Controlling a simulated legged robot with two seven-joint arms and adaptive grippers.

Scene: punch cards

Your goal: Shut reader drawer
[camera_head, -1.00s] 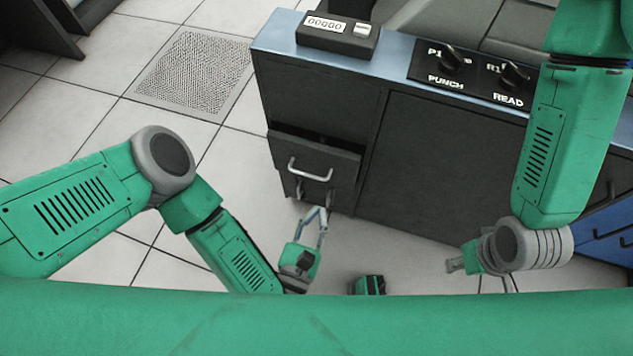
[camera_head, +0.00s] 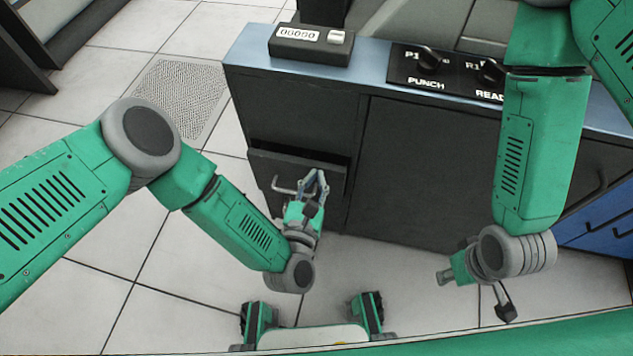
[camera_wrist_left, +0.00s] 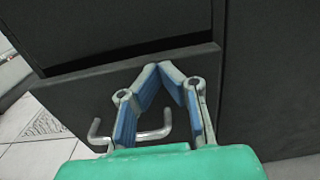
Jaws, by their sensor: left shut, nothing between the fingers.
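The reader drawer (camera_head: 268,171) is in the lower left of the dark cabinet. Its front stands out a little from the cabinet face, with a dark gap above it. It also shows in the left wrist view (camera_wrist_left: 75,98), with its bent grey handle (camera_wrist_left: 100,136) partly hidden behind my fingers. Whether the tips touch the drawer, I cannot tell. My right gripper (camera_head: 444,277) hangs at the lower right, away from the drawer; its fingers are unclear.
The cabinet's blue-grey top (camera_head: 370,66) carries a counter box (camera_head: 310,44) and a panel with PUNCH and READ knobs (camera_head: 445,72). Blue drawers (camera_head: 600,222) stand at the far right. Tiled floor with a perforated tile (camera_head: 178,92) lies open to the left.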

